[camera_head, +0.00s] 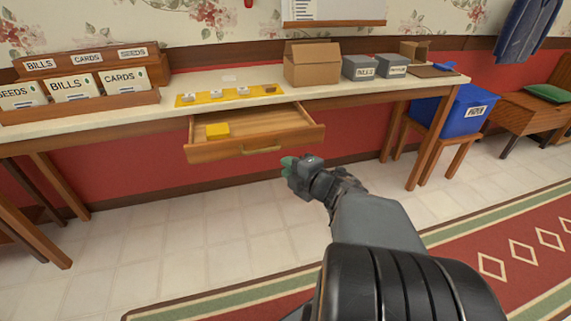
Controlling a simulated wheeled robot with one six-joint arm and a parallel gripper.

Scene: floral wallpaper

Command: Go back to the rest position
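My gripper (288,165) is at the end of my arm, which reaches up from the lower right. It is in front of and a little below the right end of the open drawer's front, and appears apart from it. Its fingertips look greenish and are too small to tell whether they are open or shut.
The long table (330,90) holds a wooden sorter (80,112) with labelled envelopes, a yellow mat (190,98) with small items, a cardboard box (311,65) and grey boxes (359,68). A blue bin (462,115) sits on a stool at right.

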